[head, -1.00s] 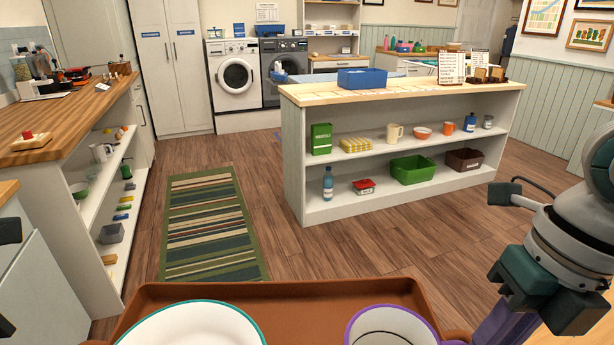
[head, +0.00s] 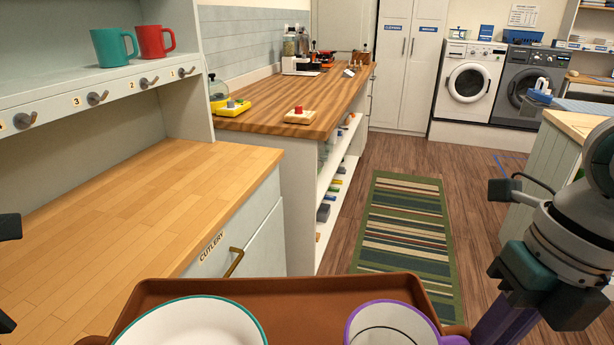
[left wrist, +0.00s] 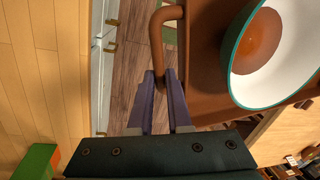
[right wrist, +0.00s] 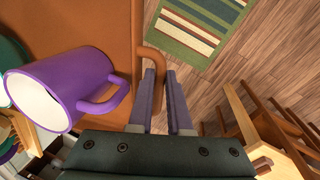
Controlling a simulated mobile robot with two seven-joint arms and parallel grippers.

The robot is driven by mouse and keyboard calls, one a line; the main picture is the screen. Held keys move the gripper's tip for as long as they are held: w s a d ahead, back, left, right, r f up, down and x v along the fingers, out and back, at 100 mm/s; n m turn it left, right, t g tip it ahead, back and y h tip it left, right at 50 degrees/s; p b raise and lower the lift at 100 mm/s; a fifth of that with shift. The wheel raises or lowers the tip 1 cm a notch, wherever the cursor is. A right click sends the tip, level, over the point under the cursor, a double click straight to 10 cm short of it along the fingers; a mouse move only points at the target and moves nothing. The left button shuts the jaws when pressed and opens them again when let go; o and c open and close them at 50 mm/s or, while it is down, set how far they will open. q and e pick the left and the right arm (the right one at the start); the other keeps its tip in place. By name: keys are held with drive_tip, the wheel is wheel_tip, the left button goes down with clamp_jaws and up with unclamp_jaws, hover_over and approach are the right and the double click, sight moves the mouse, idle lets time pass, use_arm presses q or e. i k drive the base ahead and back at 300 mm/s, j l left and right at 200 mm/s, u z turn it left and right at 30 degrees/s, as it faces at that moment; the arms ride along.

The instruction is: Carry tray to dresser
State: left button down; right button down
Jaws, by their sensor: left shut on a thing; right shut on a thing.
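The brown tray (head: 280,288) is held level in front of me at the bottom of the head view. It carries a white bowl with a teal rim (head: 195,325) on the left and a purple mug (head: 392,322) on the right. In the left wrist view my left gripper (left wrist: 160,80) is shut on the tray's left handle (left wrist: 157,35). In the right wrist view my right gripper (right wrist: 160,78) is shut on the tray's right handle (right wrist: 152,58). The dresser (head: 130,200), with a bare wooden top and a drawer labelled CUTLERY, stands at left, beside the tray.
A teal mug (head: 113,47) and a red mug (head: 154,42) stand on the dresser's shelf above numbered hooks. A wooden counter (head: 320,95) runs behind the dresser. A striped rug (head: 405,230) lies on the floor ahead.

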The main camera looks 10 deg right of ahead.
sight(40, 320)
drive_tip(key=i+j+u, duration=0.1)
drive_tip(key=i+u, duration=0.15)
drive_tip(key=u, duration=0.2)
drive_tip(key=i+u, duration=0.55)
drive_tip(key=u, duration=0.3)
drive_tip(key=i+l+u, duration=0.25)
drive_tip(key=u, duration=0.15)
drive_tip(key=i+l+u, duration=0.2)
drive_tip(key=u, duration=0.25)
